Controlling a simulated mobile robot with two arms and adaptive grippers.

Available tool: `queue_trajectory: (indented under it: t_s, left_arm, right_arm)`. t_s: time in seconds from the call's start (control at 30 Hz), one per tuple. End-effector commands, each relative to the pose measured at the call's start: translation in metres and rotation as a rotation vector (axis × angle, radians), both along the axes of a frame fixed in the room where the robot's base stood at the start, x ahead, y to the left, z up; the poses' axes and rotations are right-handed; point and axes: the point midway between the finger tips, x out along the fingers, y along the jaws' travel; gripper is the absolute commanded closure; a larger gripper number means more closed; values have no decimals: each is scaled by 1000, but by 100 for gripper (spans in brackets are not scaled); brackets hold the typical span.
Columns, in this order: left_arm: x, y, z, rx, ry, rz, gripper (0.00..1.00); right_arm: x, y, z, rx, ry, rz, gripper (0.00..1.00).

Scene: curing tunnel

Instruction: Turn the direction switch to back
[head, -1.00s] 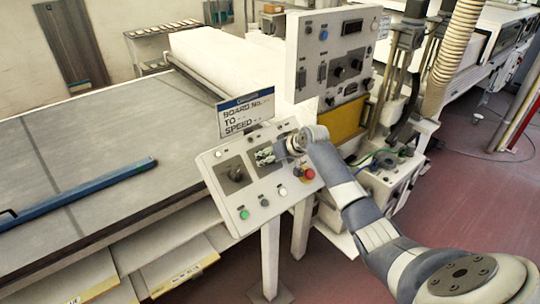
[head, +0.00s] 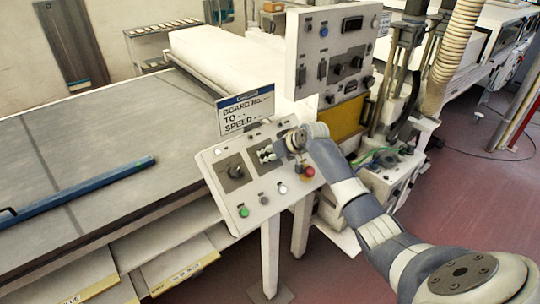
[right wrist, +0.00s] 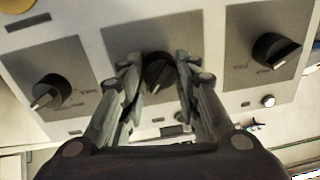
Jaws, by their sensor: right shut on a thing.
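The tilted light control panel (head: 223,204) stands on legs at the end of the long table. In the right wrist view, three black rotary switches sit on dark plates: a left one (right wrist: 50,90), a middle one (right wrist: 158,73) and a right one (right wrist: 272,52). My right gripper (head: 267,155) is at the panel, with its fingers (right wrist: 157,78) on both sides of the middle switch, shut on it. The middle switch's pointer shows between the fingers. Its labels are too blurred or covered to read, so I cannot confirm it is the direction switch. My left gripper is not in view.
On the panel are a green button (head: 244,212), a white button (head: 283,190) and a red stop button (head: 309,172). A sign (head: 246,112) stands behind the panel. A taller control box (head: 310,45) rises behind. A blue bar (head: 90,187) lies on the table.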

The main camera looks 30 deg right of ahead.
Motion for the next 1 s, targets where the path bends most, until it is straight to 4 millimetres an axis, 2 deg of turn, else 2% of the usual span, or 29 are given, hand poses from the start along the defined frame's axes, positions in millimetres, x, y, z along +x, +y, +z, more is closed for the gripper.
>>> queue_trajectory:
  t_s: [0.5, 1.0]
  left_arm:
    - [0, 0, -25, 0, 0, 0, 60]
    - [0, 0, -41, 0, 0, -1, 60]
  right_arm:
    - [0, 0, -2, -320, -23, 319, 94]
    - [0, 2, -1, -656, -49, 657, 94]
